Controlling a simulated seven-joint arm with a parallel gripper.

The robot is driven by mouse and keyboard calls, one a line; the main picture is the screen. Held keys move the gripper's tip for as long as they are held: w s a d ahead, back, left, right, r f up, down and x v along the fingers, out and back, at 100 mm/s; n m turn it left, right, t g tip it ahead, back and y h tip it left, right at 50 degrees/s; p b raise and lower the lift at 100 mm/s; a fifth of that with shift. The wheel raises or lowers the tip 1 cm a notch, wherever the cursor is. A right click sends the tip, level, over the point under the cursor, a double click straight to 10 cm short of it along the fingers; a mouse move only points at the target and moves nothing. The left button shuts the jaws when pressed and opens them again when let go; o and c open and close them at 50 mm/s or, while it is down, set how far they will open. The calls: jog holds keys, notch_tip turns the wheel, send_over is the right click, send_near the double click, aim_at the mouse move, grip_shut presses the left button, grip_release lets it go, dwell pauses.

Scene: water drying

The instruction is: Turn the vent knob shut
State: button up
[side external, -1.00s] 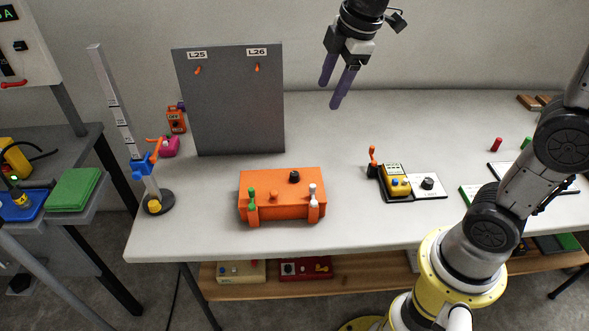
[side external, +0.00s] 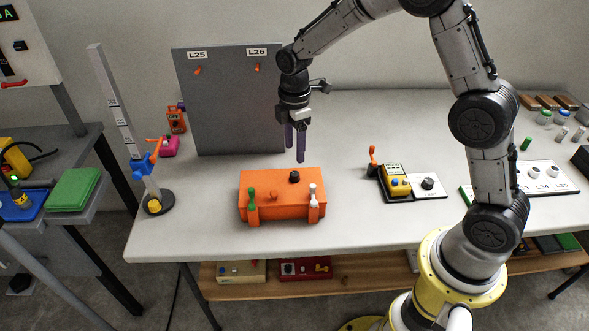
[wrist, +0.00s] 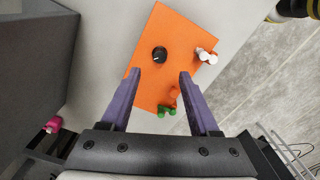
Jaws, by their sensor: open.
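An orange box (side external: 282,209) stands on the table. A round black knob (side external: 294,177) sits on its top near the back edge; none of the knobs has a readable vent label. The black knob also shows in the wrist view (wrist: 159,55), with a small pale mark on it. My gripper (side external: 295,154) is open and empty, pointing down above the box, just above and apart from the black knob. In the wrist view the two purple fingers (wrist: 159,74) are spread, with the black knob a little beyond their tips and between them.
The box also carries a green-topped lever (side external: 251,200), a white-topped lever (side external: 313,195) and a low orange knob (side external: 273,195). A grey panel (side external: 228,105) stands behind to the left. A yellow device on a tray (side external: 397,187) lies to the right, with clear table between.

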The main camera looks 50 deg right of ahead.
aim_at(295, 173)
notch_tip(295, 173, down, 8)
jog(key=shift+f, duration=0.1)
dwell(0.4)
grip_shut()
